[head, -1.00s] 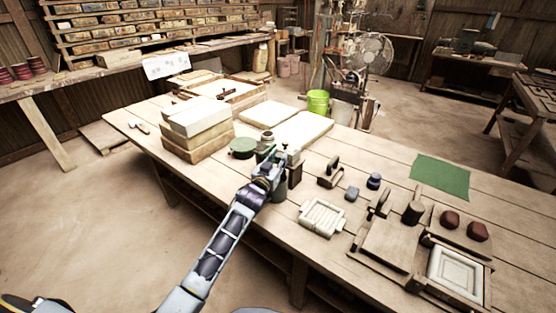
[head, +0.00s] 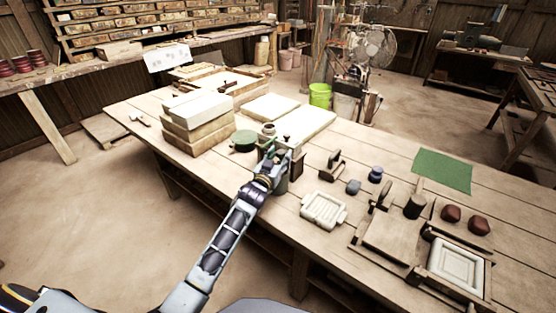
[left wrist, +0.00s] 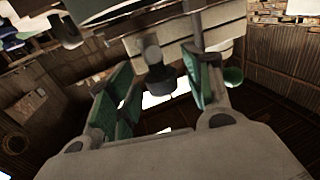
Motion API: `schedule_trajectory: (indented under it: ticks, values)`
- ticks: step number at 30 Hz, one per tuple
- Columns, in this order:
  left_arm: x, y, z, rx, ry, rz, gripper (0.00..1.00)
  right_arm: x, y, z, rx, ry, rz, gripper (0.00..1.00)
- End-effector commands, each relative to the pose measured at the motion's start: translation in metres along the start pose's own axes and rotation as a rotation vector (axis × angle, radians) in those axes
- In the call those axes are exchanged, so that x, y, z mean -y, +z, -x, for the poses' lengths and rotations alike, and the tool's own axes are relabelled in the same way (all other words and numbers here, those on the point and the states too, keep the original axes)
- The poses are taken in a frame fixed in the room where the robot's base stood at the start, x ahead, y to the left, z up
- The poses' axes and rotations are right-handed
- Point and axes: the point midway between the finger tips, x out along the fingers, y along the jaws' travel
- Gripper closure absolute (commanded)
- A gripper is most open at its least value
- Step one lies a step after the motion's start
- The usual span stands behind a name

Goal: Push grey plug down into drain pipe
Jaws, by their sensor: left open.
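My left gripper (head: 279,158) is over the near edge of the long wooden table, beside a dark upright cylinder (head: 282,184) partly hidden by the hand. In the left wrist view my left gripper (left wrist: 160,92) is open, its green-padded fingers apart. A small dark grey knobbed piece (left wrist: 160,79), which looks like the plug, shows in the gap between the fingers. I cannot tell whether either finger touches it. I cannot clearly make out the drain pipe's mouth; the cylinder under the hand may be the pipe. My right gripper is not in view.
A stack of blocks (head: 198,125) and a green round dish (head: 243,141) stand left of the hand. A dark block (head: 298,164) is close on its right.

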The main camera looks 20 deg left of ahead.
Motion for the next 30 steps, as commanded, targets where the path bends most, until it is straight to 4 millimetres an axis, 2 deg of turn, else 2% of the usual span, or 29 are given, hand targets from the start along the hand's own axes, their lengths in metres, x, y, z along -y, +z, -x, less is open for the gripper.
schedule_trajectory:
  ticks: [11, 30]
  values:
    - [0.0, 0.0, 0.013, 0.0, 0.0, 0.0, 0.49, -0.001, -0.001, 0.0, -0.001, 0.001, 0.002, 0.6]
    - [0.0, 0.001, 0.067, 0.0, 0.0, 0.0, 0.49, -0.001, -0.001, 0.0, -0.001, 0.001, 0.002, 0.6]
